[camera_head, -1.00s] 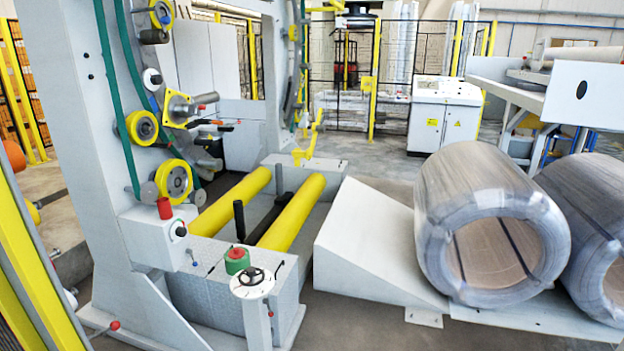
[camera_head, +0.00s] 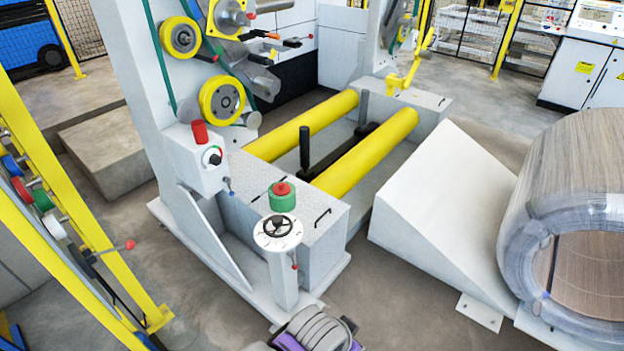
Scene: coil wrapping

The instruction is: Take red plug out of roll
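The red plug (camera_head: 281,188) is a small red knob-like piece seated in the top middle of the green roll (camera_head: 283,203). The roll stands upright on the grey metal top of the machine base, behind a round white pedestal with a black handwheel (camera_head: 278,226). Nothing touches the plug or the roll. Neither of my grippers can be made out in the head view. A grey ribbed part with purple at the bottom edge looks like part of my own body.
A white control box with a red cylinder (camera_head: 199,133) on top stands left of the roll. Two yellow rollers (camera_head: 367,153) lie behind it. A white ramp (camera_head: 442,190) and a wrapped coil (camera_head: 567,210) are at the right. A yellow rack (camera_head: 70,250) is at the left.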

